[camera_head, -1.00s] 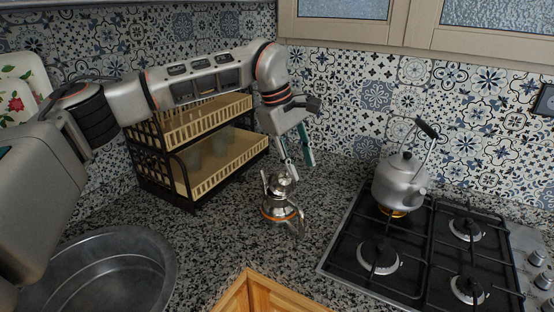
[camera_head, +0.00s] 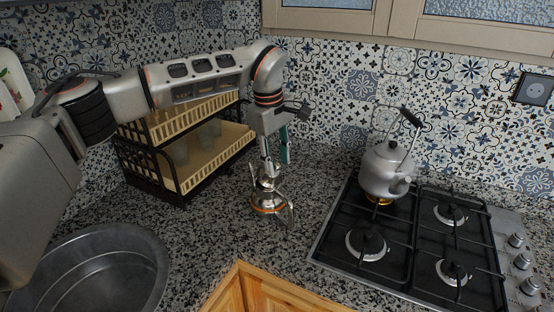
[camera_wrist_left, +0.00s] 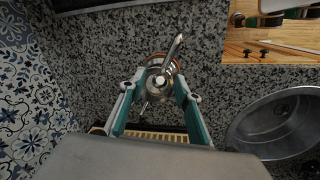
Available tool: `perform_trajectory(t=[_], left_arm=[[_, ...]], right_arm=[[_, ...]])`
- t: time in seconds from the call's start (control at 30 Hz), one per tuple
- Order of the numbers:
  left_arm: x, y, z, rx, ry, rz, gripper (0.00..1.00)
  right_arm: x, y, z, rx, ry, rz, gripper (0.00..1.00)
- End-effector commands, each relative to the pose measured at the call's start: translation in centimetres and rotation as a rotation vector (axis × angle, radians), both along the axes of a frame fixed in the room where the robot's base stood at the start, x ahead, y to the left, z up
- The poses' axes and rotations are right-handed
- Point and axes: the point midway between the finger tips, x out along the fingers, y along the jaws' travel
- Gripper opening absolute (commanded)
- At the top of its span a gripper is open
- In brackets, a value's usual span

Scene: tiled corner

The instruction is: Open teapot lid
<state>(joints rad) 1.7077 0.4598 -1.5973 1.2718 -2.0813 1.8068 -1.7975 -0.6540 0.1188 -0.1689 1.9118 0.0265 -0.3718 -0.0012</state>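A small shiny metal teapot (camera_head: 268,199) with an orange band near its base stands upright on the speckled counter, and it also shows in the left wrist view (camera_wrist_left: 158,62). Its lid knob (camera_wrist_left: 160,80) lies between the fingertips in that view. My left gripper (camera_head: 268,165) points down just above the teapot lid. Its green-padded fingers (camera_wrist_left: 158,88) are spread on either side of the lid, with gaps to the knob. My right gripper is not in view.
A grey kettle (camera_head: 386,171) stands on the black gas hob (camera_head: 409,240) at the right, over a glowing burner. A two-tier dish rack (camera_head: 190,172) stands close behind the left gripper. A round metal sink (camera_head: 97,272) is at front left. Counter between teapot and hob is clear.

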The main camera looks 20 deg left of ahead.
Motion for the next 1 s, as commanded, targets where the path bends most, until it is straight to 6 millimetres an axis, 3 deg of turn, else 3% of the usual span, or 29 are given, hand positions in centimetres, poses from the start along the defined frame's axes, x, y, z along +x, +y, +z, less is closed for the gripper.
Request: perform_trajectory(t=[0.23, 0.33, 0.37, 0.7, 1.0], left_arm=[[0.0, 0.0, -0.1, 0.0, -0.001, 0.0, 0.3], [0.0, 0.0, -0.1, 0.0, -0.001, 0.0, 0.04], [0.0, 0.0, -0.1, 0.0, -0.001, 0.0, 0.0], [-0.2, -0.3, -0.1, 0.02, -0.018, -0.002, 0.0], [-1.3, -1.6, -0.6, 0.151, -0.126, -0.007, 0.0]], right_arm=[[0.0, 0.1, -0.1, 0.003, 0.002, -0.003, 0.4], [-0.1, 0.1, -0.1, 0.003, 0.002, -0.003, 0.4], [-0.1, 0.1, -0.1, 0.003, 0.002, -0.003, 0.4], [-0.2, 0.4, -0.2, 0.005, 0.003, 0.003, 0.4], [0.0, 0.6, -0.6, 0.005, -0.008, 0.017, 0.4]])
